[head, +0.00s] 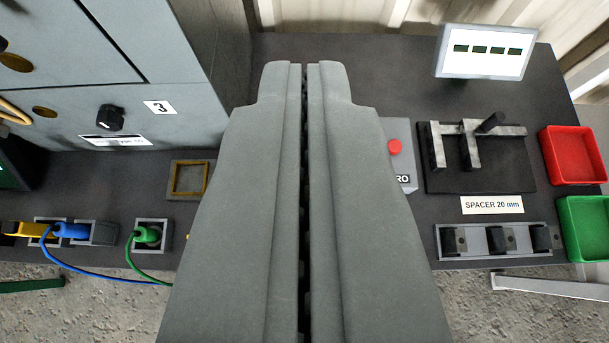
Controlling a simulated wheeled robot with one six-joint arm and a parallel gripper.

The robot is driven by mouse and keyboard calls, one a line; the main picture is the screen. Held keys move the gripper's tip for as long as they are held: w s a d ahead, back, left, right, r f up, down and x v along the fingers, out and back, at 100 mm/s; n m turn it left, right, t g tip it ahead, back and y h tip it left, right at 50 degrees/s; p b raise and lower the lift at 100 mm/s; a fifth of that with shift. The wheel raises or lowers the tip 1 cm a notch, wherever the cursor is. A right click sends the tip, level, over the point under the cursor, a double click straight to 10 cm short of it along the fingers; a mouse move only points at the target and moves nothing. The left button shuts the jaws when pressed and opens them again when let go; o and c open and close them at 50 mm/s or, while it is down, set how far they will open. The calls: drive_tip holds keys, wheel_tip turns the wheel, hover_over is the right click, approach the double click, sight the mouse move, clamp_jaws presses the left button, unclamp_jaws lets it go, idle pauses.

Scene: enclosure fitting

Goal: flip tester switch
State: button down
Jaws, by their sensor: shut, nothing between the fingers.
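My gripper (304,75) fills the middle of the view and points away over the bench. Its two grey fingers are side by side with only a thin dark line between them, shut and empty. I cannot make out a tester switch for certain; my fingers hide the middle of the bench. A grey box with a red button (394,147) and a label ending in "RO" shows just right of my fingers, partly covered by them. A black knob (110,117) sits on the grey cabinet (60,85) at the left, well apart from my gripper.
Blue (72,231) and green (147,236) plugs with cables sit at the front left. At right are a black fixture (510,170), a "SPACER 20 mm" label (492,204), a slotted holder (440,231), red (572,151) and green (585,226) bins and a display (484,51).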

drive_tip(key=w+f+g, duration=0.6)
drive_tip(key=w+f, duration=0.1)
drive_tip(key=f, duration=0.3)
drive_tip(key=w+f+g, duration=0.6)
drive_tip(key=w+f, duration=0.2)
drive_tip(key=f, duration=0.2)
drive_tip(key=shift+f+g, duration=0.15)
drive_tip(key=shift+g, duration=0.15)
wheel_tip(320, 180, down, 14)
drive_tip(key=shift+s+r, duration=0.1)
idle(0.4)
